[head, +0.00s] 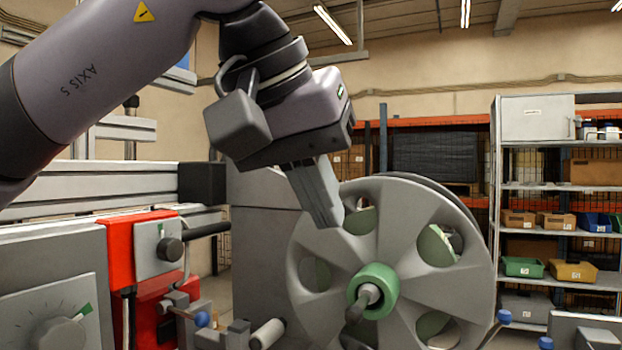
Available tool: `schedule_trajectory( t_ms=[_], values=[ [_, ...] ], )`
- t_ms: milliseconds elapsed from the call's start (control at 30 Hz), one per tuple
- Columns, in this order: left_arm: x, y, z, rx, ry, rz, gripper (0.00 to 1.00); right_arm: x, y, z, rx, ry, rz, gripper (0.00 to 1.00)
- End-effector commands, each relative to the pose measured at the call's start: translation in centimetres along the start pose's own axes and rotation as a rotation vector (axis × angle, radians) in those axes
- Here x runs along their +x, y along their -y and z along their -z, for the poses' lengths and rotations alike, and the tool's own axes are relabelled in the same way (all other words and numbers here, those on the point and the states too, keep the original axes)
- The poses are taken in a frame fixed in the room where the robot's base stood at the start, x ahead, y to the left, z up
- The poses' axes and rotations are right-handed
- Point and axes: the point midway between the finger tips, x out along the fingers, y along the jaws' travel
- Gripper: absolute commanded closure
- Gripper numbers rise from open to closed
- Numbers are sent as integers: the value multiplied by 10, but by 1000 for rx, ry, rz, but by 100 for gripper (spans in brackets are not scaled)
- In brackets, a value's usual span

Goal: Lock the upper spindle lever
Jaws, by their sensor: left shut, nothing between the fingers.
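A large grey reel (455,285) with round-edged openings stands upright at the centre right. A green hub (386,279) sits at its middle. A short dark grey piece, which looks like the spindle lever (357,307), sticks out from the hub toward me and slightly down. My left gripper (332,218) comes in from the upper left and points down. Its fingers are shut together and empty, in front of the reel's upper left rim and above the hub, apart from the lever. I cannot tell whether the fingers touch the reel. My right gripper is not in view.
A red box (121,240) with a grey plate and a black handle (207,230) stands at the left. A grey panel with a dial (57,335) is in the left foreground. Blue-tipped rods (503,317) stand low at the right. Shelves with bins (523,267) are behind.

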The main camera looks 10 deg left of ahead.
Motion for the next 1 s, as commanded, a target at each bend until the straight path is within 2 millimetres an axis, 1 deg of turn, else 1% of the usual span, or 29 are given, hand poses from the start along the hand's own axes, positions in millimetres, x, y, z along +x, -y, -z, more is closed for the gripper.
schedule_trajectory(
  t_ms=[33,200,333,433,600,1000],
  values=[
    [13,0,0,0,3,3,100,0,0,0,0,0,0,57],
    [50,0,-1,0,4,1,100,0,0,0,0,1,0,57],
    [62,0,-14,2,1,0,100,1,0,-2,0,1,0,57],
    [69,0,-21,2,0,1,100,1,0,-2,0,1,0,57],
    [75,0,-27,0,-1,-1,100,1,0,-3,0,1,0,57],
    [76,0,-29,0,-2,-1,100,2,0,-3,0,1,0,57]
  ],
)
